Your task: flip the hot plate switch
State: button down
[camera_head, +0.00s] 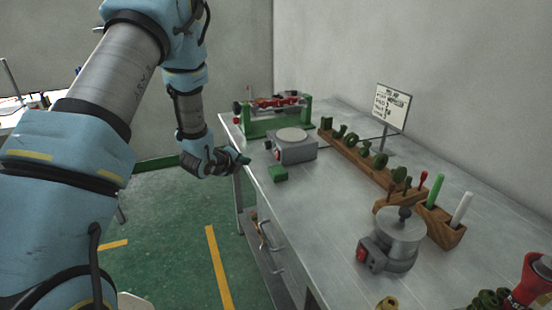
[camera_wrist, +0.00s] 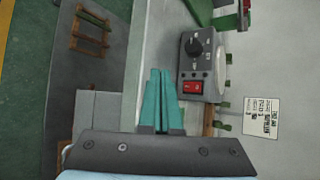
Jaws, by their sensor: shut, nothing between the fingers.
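The hot plate (camera_head: 295,151) is a grey box with a round pale top, near the far left of the table. Its front panel, with a black knob (camera_wrist: 193,46) and a red rocker switch (camera_wrist: 192,87), shows clearly in the wrist view; the switch is small in the head view (camera_head: 278,154). My gripper (camera_head: 246,160) is at the table's left edge, in front of the panel and apart from it. In the wrist view the teal fingers (camera_wrist: 160,72) are together and empty, with their tips left of the switch. I cannot tell which way the switch is set.
A wooden rack (camera_head: 362,166) and a sign (camera_head: 391,107) are to the right.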

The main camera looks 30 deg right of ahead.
aim_at(265, 169)
jog(key=d, duration=0.3)
jog(key=d+f, duration=0.1)
jog(key=d, duration=0.1)
jog(key=shift+s+d, duration=0.3)
jog(key=shift+d+b, duration=0.55)
jog(key=shift+d, duration=0.25)
jog(key=shift+r, duration=0.1)
jog(key=shift+s+d, duration=0.1)
dwell(0.9)
jog(key=shift+d+b, duration=0.35)
jog(key=shift+b, duration=0.1)
jog(key=shift+d, duration=0.3)
dwell(0.5)
jog(key=shift+a, duration=0.1)
jog(key=shift+a+b, duration=0.5)
jog(key=shift+a, duration=0.15)
jog(key=shift+a, duration=0.1)
